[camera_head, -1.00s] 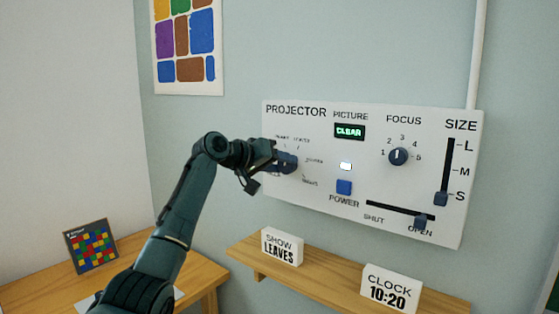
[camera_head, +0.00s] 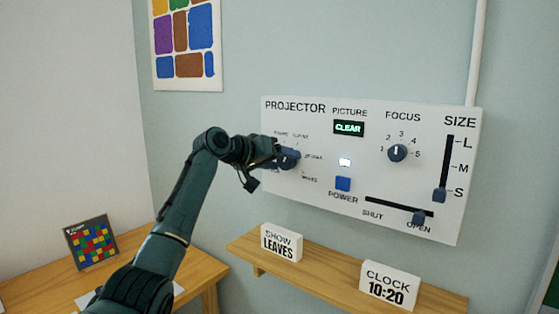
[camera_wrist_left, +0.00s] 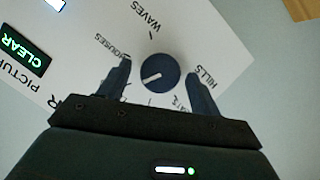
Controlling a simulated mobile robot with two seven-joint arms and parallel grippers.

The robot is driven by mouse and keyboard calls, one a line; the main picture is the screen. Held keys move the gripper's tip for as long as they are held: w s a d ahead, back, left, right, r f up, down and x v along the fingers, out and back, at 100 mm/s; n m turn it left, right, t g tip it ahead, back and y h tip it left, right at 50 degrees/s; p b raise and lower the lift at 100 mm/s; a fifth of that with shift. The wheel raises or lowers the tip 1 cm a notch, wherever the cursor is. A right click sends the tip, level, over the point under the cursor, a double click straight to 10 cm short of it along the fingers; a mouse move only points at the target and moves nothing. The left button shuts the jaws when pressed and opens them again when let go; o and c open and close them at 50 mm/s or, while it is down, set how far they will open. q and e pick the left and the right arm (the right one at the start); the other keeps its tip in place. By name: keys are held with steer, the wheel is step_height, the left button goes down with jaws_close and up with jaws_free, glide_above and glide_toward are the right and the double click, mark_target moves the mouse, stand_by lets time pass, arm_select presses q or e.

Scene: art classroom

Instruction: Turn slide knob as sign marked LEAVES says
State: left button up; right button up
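The slide knob (camera_wrist_left: 160,73) is a round dark blue dial with a white pointer line. In the left wrist view its pointer aims to the lower left, at none of the readable labels. HOUSES, WAVES and HILLS show around it; another label below is mostly hidden. My left gripper (camera_wrist_left: 160,80) is open, with one finger on each side of the knob and visible gaps. In the head view the gripper (camera_head: 283,157) is at the knob and partly covers it. The sign marked SHOW LEAVES (camera_head: 281,243) stands on the shelf. My right gripper is not in view.
The white PROJECTOR panel (camera_head: 315,190) also has a PICTURE display (camera_head: 348,128) reading CLEAR, a POWER button (camera_head: 343,184), a FOCUS knob (camera_head: 398,153), a SIZE slider (camera_head: 440,194) and a SHUT/OPEN slider (camera_head: 423,217). A CLOCK 10:20 sign (camera_head: 390,286) stands on the shelf (camera_head: 330,281).

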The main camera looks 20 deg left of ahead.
arm_select(q)
steer(key=b+v, duration=0.3)
steer(key=v, duration=1)
steer(key=shift+b, duration=0.35)
steer(key=w+d+f+y, duration=0.1)
steer(key=d+f+y, duration=0.15)
steer(key=f, duration=1.85)
steer(key=s+d+f+g+y, duration=0.1)
steer(key=s+d+f, duration=0.15)
steer(key=f, duration=0.55)
steer(key=s+d+f, duration=0.1)
steer(key=s+f, duration=0.3)
steer(key=f, duration=0.4)
steer(key=s+d+f+m, duration=0.1)
steer(key=s+d+f, duration=0.3)
steer(key=s+f, duration=0.75)
steer(key=s+d+f+m, duration=0.1)
steer(key=s+d+f, duration=0.1)
steer(key=s, duration=0.6)
steer(key=s+d+f+m, duration=0.1)
steer(key=s+d+f, duration=0.1)
steer(key=s, duration=0.6)
steer(key=shift+s+f+y, duration=0.15)
steer(key=shift+f+y, duration=0.2)
steer(key=shift+f, duration=0.15)
